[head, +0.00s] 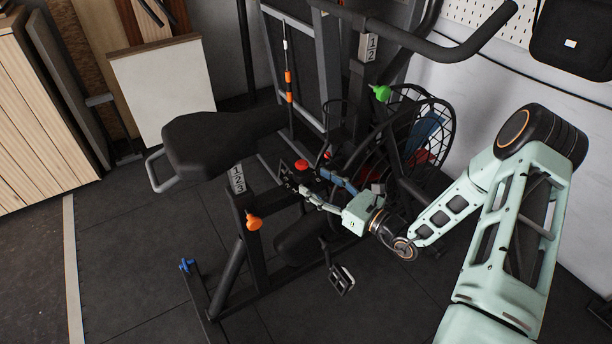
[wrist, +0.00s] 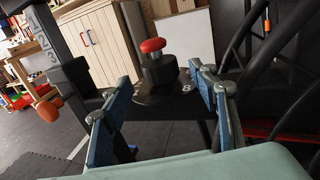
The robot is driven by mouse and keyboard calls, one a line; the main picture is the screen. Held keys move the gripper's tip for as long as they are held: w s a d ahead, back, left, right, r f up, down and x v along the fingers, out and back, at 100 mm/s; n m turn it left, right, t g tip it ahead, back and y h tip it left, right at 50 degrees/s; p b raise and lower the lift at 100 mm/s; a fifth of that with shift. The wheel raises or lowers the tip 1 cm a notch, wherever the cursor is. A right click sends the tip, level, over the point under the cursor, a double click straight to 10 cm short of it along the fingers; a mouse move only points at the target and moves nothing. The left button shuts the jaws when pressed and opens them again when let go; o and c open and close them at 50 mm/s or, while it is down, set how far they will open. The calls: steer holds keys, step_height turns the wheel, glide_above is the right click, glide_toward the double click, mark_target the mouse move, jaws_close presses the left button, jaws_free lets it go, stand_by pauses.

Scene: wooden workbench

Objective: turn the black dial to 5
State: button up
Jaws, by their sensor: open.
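The black dial (wrist: 160,72) stands in the middle of the wrist view, on a dark plate with white marks; one looks like an 8, the rest are too small to read. A silver stem with a red knob (wrist: 152,45) rises above the dial. The red knob also shows in the head view (head: 301,165), where the dial itself is hard to make out. My gripper (wrist: 160,84) is open, its blue-padded fingers to the left and right of the dial with gaps visible. In the head view, my gripper (head: 312,184) is beside the red knob. The dial's pointer cannot be made out.
The dial is on an exercise bike with a black seat (head: 205,140), an orange knob (head: 254,222), a green knob (head: 381,92) and a caged fan wheel (head: 425,130). The handlebar (head: 440,48) passes above. Open floor (head: 130,250) lies at the left.

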steer(key=v, duration=0.6)
steer(key=shift+d, duration=0.15)
steer(key=shift+s, duration=0.1)
